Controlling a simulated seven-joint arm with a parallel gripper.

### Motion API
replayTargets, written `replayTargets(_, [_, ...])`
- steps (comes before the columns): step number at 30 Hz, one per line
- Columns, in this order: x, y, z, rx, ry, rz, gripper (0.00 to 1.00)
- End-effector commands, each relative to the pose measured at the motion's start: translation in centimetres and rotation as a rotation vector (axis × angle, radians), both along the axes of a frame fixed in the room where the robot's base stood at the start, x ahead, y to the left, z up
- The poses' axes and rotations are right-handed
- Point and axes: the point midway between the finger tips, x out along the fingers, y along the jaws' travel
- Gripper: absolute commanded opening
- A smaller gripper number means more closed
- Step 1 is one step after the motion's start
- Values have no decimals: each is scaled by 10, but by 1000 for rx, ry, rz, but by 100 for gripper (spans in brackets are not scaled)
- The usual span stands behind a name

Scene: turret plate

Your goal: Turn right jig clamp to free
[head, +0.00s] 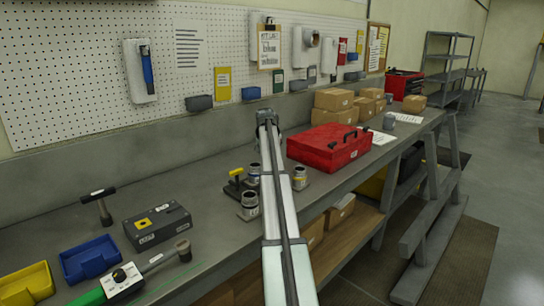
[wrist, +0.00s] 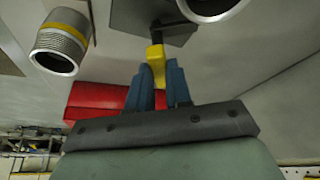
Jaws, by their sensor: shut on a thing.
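In the wrist view, my gripper (wrist: 157,72) has its two blue fingers closed on the yellow handle of a clamp (wrist: 155,52). A dark metal part of this clamp (wrist: 179,27) extends above and right of the handle. In the head view, this clamp and my gripper are hidden behind my arm. Another clamp with a yellow handle (head: 235,172) stands left of my arm on the bench. Whether the held clamp stands locked or free cannot be told.
Threaded grey cylinders flank the held clamp: one with a yellow band (wrist: 61,40) and one at the top edge (wrist: 212,5). A red toolbox (head: 328,147) stands right of my arm. A dark box (head: 157,226) and blue bin (head: 90,259) lie left.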

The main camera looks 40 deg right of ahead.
Motion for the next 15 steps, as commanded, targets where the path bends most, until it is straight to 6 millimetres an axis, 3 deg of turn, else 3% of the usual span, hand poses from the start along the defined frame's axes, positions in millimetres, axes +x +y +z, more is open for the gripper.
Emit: replayTargets(15, [5, 1, 0, 0, 0, -428, 0])
